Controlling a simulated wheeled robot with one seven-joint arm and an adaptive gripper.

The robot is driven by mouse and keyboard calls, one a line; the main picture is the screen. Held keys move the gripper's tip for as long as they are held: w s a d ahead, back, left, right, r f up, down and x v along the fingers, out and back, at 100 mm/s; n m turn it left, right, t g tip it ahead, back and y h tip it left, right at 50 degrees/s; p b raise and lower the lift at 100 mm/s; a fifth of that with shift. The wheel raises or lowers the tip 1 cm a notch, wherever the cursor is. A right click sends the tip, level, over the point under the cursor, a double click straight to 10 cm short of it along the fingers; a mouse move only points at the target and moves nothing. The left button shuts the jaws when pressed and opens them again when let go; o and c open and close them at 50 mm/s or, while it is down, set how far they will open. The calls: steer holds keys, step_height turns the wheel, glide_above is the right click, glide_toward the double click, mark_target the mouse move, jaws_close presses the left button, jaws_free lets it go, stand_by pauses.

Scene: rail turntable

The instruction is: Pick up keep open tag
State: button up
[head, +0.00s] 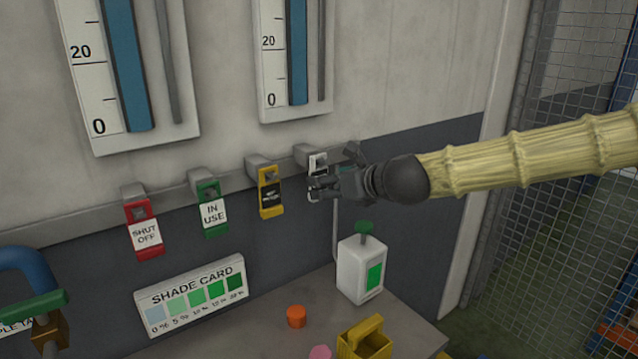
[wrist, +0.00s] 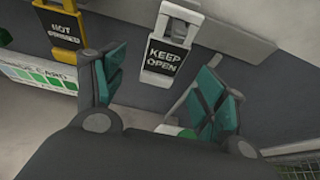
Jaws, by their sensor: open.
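The keep open tag (wrist: 166,58) is white with a dark label reading KEEP OPEN, and it hangs on the wall rail. In the head view the tag (head: 317,165) is the rightmost in the row and is partly hidden behind my gripper. My gripper (head: 330,174) reaches in from the right, close in front of the tag. In the wrist view my gripper (wrist: 160,90) is open, with one teal-padded finger on each side and nothing between them. The tag appears beyond the fingertips, between them and toward the top. I cannot tell whether a finger touches it.
To the left hang a yellow tag (head: 270,192), a green IN USE tag (head: 211,208) and a red SHUT OFF tag (head: 143,228). Below, a white bottle (head: 361,269), an orange cap (head: 297,316) and a yellow holder (head: 366,340) stand on the bench. A mesh fence (head: 567,90) is at right.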

steer(key=shift+d+p+x, duration=0.1)
steer(key=shift+p+x, duration=0.6)
steer(key=shift+x, duration=0.95)
steer(key=shift+d+p+x, duration=0.15)
steer(key=shift+p+x, duration=0.5)
steer(key=shift+x, duration=1)
steer(key=shift+w+f, duration=0.1)
steer(key=shift+f, duration=0.05)
steer(key=c, duration=1)
